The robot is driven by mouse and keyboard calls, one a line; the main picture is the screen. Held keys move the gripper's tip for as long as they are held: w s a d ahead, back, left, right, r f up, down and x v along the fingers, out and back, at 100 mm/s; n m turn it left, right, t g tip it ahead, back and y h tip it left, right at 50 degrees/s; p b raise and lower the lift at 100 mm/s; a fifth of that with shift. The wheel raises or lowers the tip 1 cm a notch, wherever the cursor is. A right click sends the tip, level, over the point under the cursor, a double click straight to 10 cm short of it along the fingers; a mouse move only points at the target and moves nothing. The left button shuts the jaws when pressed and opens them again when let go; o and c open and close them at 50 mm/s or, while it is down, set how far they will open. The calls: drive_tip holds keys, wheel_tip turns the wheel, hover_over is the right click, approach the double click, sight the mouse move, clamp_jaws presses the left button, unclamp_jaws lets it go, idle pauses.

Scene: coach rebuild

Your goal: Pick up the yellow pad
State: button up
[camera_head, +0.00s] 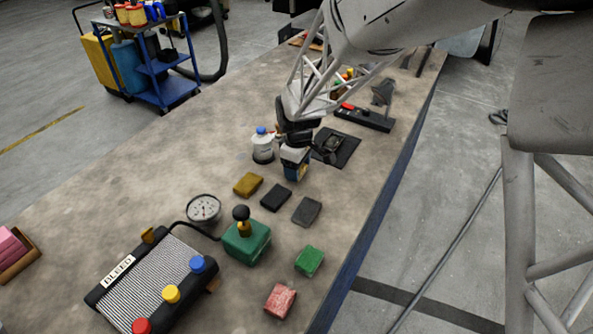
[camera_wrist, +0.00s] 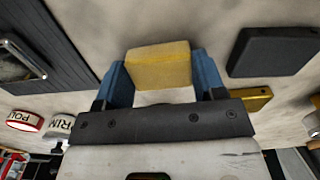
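My gripper (camera_head: 297,177) points down, low over the middle of the workbench, just behind the black pad. In the wrist view its two blue fingers (camera_wrist: 162,80) stand on either side of a bright yellow pad (camera_wrist: 158,66) and appear to press on both its sides. In the head view the fingers hide most of this pad, and only a small bit of yellow shows. I cannot tell whether it touches the bench. A darker mustard pad (camera_head: 248,184) lies apart on the bench, to the left of the gripper.
A black pad (camera_head: 276,197), a grey pad (camera_head: 307,211), a green pad (camera_head: 310,261) and a red pad (camera_head: 280,301) lie nearer. A gauge (camera_head: 204,208) and green block (camera_head: 246,243) stand in front.

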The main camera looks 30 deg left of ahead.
drive_tip(key=shift+c, duration=1.4)
drive_tip(key=shift+r, duration=0.1)
drive_tip(key=shift+r, duration=0.65)
wheel_tip(320, 180, up, 2)
drive_tip(key=shift+r, duration=0.15)
drive_tip(key=s+d, duration=0.7)
drive_tip(key=s+d+r, duration=0.1)
drive_tip(key=s+d, duration=0.3)
drive_tip(key=shift+s+d+r, duration=0.1)
drive_tip(key=shift+s+d, duration=0.05)
drive_tip(key=shift+d, duration=0.05)
